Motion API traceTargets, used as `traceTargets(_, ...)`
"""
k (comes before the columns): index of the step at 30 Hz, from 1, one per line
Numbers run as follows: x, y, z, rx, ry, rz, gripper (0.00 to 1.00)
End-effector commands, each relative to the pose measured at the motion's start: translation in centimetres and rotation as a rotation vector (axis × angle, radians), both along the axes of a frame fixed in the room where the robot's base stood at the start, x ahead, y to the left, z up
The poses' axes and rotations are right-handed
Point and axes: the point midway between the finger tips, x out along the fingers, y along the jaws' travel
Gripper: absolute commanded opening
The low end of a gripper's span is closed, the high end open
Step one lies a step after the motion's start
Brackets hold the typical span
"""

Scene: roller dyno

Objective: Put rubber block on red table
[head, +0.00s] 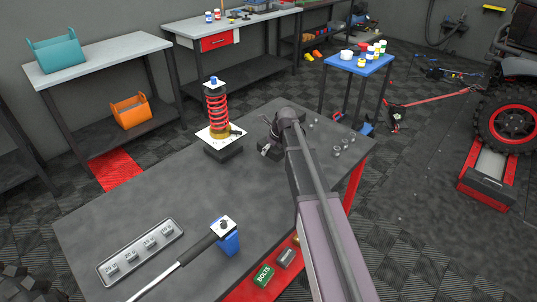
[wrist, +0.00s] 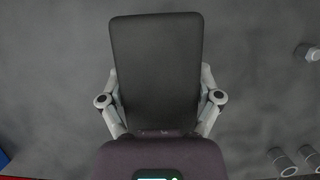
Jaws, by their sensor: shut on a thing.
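The rubber block is a dark, flat rectangular block (wrist: 156,62) in the wrist view. My gripper (wrist: 158,88) is shut on it, with one finger on each side. The red table (head: 130,212) has a dark grey top and red frame parts, and fills the middle of the head view. In the head view my gripper (head: 268,148) is over the far right part of the tabletop. The block is hard to make out there, and I cannot tell whether it touches the top. The grey surface fills the background of the wrist view.
A red spring on a shock absorber (head: 216,108) stands on a dark block left of my gripper. Loose metal parts (head: 337,150) lie to the right. A tray of weights (head: 140,252) and a blue-based tool with a long handle (head: 228,241) are at the front. The middle tabletop is clear.

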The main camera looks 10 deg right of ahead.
Motion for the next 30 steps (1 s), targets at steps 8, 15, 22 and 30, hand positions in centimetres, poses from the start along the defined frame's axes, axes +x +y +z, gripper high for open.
traceTargets(8, 1.8, 0.4, -0.2, 0.0, 0.0, 0.001, 0.21)
traceTargets(15, 1.3, 0.3, -2.6, 0.001, 0.001, 0.001, 0.21)
traceTargets(22, 1.3, 0.3, -3.6, 0.001, 0.001, 0.001, 0.21)
traceTargets(30, 1.3, 0.3, -3.6, 0.001, 0.001, 0.001, 0.21)
